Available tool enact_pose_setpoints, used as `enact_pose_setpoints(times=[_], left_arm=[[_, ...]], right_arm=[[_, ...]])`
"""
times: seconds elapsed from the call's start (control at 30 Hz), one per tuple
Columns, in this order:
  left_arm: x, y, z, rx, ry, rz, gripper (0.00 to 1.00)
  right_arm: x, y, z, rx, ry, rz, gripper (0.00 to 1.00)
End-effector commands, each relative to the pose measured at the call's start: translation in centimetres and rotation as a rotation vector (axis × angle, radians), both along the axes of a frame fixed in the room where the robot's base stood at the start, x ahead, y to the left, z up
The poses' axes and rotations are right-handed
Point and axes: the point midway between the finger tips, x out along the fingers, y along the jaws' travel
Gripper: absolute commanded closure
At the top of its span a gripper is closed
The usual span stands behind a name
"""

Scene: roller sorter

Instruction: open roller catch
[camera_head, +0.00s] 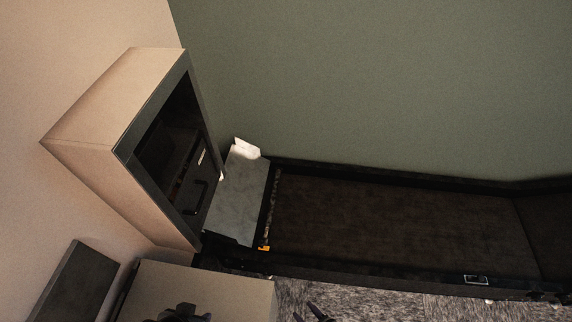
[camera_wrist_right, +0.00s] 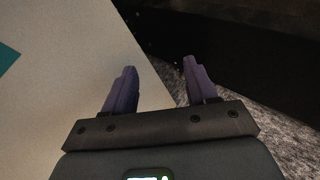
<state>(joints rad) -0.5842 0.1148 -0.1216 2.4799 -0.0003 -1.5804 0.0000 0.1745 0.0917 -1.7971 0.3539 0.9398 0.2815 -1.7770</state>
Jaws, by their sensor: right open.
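A small orange-yellow tab (camera_head: 264,248) sits at the near end of the narrow roller strip (camera_head: 272,205), between the pale metal plate and the dark belt. It may be the roller catch; I cannot tell for sure. My right gripper (camera_head: 309,314) shows only its fingertips at the bottom edge of the head view, over grey carpet and well short of the tab. In the right wrist view my right gripper (camera_wrist_right: 160,66) has its purple fingers apart with nothing between them. A dark shape (camera_head: 182,313) at the bottom left looks like my left gripper, mostly cut off.
A dark belt bed (camera_head: 400,215) with black side rails runs right. A pale metal plate (camera_head: 238,195) leads to a beige scanner-like housing (camera_head: 115,105) with a dark opening. A beige box (camera_head: 205,287) stands in front, beside grey carpet (camera_head: 380,303). A silver fitting (camera_head: 476,280) is on the near rail.

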Motion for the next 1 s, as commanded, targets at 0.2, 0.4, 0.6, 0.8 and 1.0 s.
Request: enact_pose_setpoints(times=[0.2, 0.4, 0.6, 0.8, 1.0], left_arm=[[0.6, 0.6, 1.6, 0.018, -0.017, -0.005, 0.57], [0.1, 0.2, 2.2, 0.009, -0.004, -0.005, 0.57], [0.1, 0.1, 3.4, 0.003, -0.003, -0.001, 0.57], [0.1, 0.0, 4.4, 0.0, -0.003, 0.002, 0.57], [0.1, 0.0, 5.1, 0.0, -0.004, 0.002, 0.57]], right_arm=[[-7.2, 1.9, -0.1, 0.137, 0.159, -0.153, 0.43], [-11.2, 5.1, 1.4, 0.324, 0.353, -0.399, 0.43], [-11.2, 6.8, 4.9, 0.629, 0.642, -0.814, 0.43], [-6.7, 3.7, 10.7, 1.014, 0.895, -1.246, 0.43], [-1.6, -3.9, 19.4, 1.396, 1.035, -1.586, 0.43]])
